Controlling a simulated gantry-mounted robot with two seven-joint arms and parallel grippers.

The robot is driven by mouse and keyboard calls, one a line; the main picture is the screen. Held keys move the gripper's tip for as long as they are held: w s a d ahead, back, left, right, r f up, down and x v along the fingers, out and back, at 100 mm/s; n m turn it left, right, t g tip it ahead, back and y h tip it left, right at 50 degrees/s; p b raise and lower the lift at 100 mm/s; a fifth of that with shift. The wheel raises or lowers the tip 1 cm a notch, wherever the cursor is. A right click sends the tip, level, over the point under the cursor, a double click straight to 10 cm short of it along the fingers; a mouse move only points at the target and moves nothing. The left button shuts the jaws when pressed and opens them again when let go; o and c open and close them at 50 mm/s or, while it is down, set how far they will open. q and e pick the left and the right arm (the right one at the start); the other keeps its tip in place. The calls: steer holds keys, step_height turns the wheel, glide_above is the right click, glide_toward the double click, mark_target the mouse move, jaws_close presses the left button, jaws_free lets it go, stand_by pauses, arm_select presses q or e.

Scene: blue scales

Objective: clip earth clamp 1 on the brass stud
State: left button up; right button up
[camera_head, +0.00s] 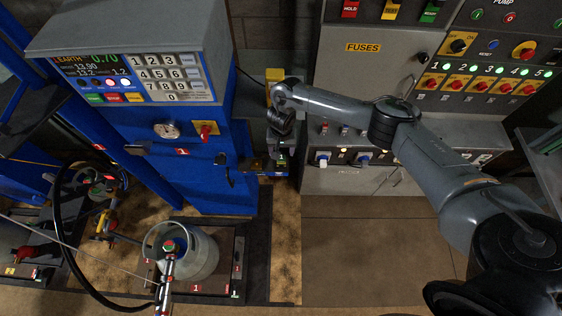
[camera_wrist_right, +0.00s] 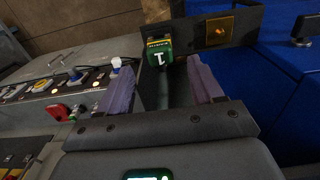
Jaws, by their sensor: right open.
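Earth clamp 1, a dark green block with a white 1 and a yellow band, sits against a dark bar in the right wrist view (camera_wrist_right: 158,50). In the head view its green part (camera_head: 282,161) shows small under my right gripper (camera_head: 281,152). My right gripper is open; in the right wrist view its two fingers (camera_wrist_right: 160,68) stand on either side of the clamp, with gaps visible. A brass plate (camera_wrist_right: 220,29) with a small stud-like centre is on the same bar, right of the clamp. My left gripper is not seen.
The blue scale cabinet (camera_head: 225,185) stands left of my right gripper, and the grey fuse cabinet (camera_head: 350,75) right of it. A gas cylinder (camera_head: 198,258) with a filling head stands on a scale at lower left. The floor at lower middle (camera_head: 350,250) is clear.

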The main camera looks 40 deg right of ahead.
mark_target(282, 157)
step_height(282, 157, down, 5)
steer(key=b, duration=0.5)
steer(key=shift+r, duration=0.2)
steer(key=shift+f, duration=0.35)
steer(key=shift+f+b, duration=0.55)
steer(key=shift+f, duration=0.95)
steer(key=shift+p, duration=0.9)
steer(key=shift+c, duration=0.3)
jaws_close()
steer(key=shift+r, duration=0.2)
steer(key=shift+r+p, duration=2.85)
steer(key=shift+p, duration=0.95)
